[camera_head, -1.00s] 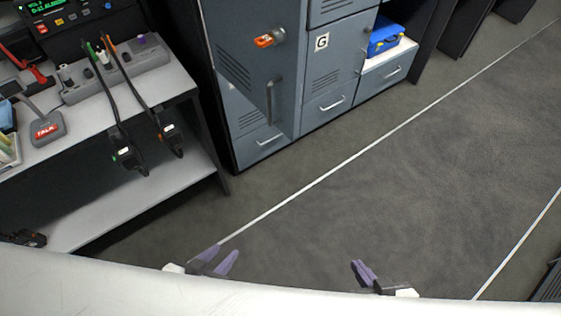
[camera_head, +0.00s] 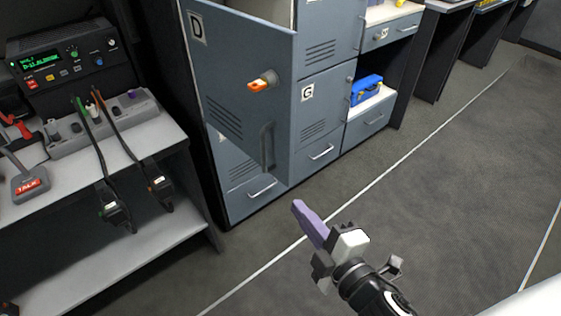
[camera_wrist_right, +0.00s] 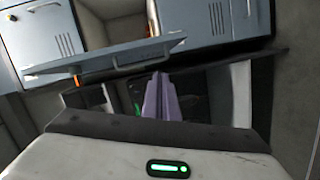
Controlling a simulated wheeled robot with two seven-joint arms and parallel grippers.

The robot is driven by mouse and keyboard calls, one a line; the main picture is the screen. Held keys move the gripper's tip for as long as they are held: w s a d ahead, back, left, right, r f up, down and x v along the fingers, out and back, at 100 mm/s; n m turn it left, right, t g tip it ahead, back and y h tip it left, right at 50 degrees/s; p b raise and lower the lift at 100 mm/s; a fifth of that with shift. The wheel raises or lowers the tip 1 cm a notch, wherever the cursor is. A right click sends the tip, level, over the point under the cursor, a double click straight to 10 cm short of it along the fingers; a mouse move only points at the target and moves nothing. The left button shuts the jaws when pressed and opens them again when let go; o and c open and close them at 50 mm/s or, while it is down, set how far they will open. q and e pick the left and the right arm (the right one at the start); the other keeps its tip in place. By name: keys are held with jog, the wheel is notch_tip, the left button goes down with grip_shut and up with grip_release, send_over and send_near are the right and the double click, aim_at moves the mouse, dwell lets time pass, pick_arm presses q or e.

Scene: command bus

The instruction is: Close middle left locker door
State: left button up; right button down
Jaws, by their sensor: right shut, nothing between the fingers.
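The grey-blue locker door marked D (camera_head: 225,60) stands open in the head view, swung out toward me. It has an orange-tipped latch (camera_head: 262,82) and a vertical bar handle (camera_head: 267,147). In the right wrist view the open door (camera_wrist_right: 110,64) shows nearly edge-on, with the open locker compartment (camera_wrist_right: 112,22) behind it. My right gripper (camera_head: 300,209) is in front of the lockers, below and right of the door's handle, apart from it in the picture. Its purple fingers (camera_wrist_right: 160,97) are together and empty. My left gripper is out of view.
Locker door G (camera_head: 322,100) is shut, to the right of the open door. A blue box (camera_head: 366,90) sits on a shelf farther right. A desk (camera_head: 120,150) with a radio console (camera_head: 60,60) and hanging handsets stands left. The carpet (camera_head: 440,190) is clear.

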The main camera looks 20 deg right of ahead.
aim_at(286, 153)
notch_tip(286, 153, up, 5)
jog(key=w+a+n+t+y, duration=0.1)
jog(key=w+n+t, duration=0.1)
jog(key=n, duration=0.2)
jog(key=shift+w+d+p, duration=0.3)
jog(key=shift+w+p, duration=0.1)
jog(key=shift+w, duration=1.35)
jog(key=shift+w+d+p, duration=0.3)
jog(key=shift+w+p, duration=0.05)
jog(key=shift+w, duration=1.4)
jog(key=shift+w+d+p, duration=0.3)
jog(key=shift+w+p, duration=0.1)
jog(key=shift+w, duration=1.35)
jog(key=shift+d, duration=0.1)
